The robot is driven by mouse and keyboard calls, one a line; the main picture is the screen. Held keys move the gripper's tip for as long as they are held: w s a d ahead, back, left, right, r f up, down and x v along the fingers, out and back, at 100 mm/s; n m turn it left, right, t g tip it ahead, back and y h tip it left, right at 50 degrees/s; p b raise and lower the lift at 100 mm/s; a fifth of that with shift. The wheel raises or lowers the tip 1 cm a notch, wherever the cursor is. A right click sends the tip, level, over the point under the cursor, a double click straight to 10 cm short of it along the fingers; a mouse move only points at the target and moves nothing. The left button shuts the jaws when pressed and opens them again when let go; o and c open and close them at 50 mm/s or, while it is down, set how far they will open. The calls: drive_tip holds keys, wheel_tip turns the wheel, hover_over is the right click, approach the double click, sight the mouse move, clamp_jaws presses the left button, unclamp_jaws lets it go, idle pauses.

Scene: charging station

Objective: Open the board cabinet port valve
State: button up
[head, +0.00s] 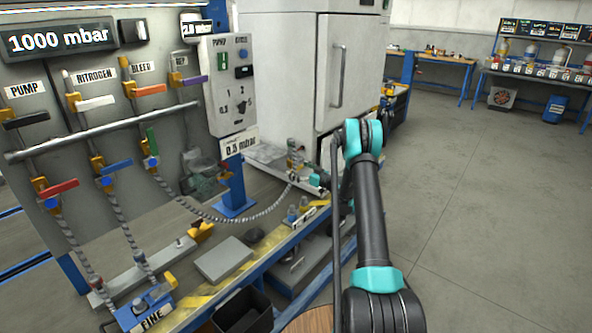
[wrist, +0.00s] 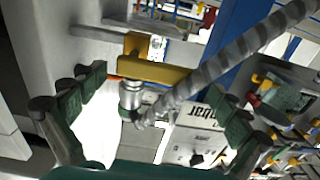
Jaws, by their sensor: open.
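In the wrist view, a yellow valve handle (wrist: 155,74) sits above a silver fitting (wrist: 131,96), with a grey ribbed hose (wrist: 215,65) joined near it. My gripper (wrist: 160,97) is open, with dark green fingers on either side of the handle and fitting; I see no contact. In the head view, my gripper is largely hidden behind my arm, near the small fittings (head: 296,157) at the cabinet's foot, where a ribbed hose (head: 235,216) ends. Which valve is the board cabinet port valve is not labelled clearly.
The panel (head: 110,120) at left carries several coloured valve handles and a display reading 1000 mbar (head: 58,38). A blue post (head: 233,190) stands before the cabinet (head: 348,85). A grey block (head: 223,258) lies on the bench. The floor (head: 480,200) at right is clear.

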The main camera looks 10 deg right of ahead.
drive_tip(key=shift+w+a, duration=0.3)
drive_tip(key=c, duration=1.6)
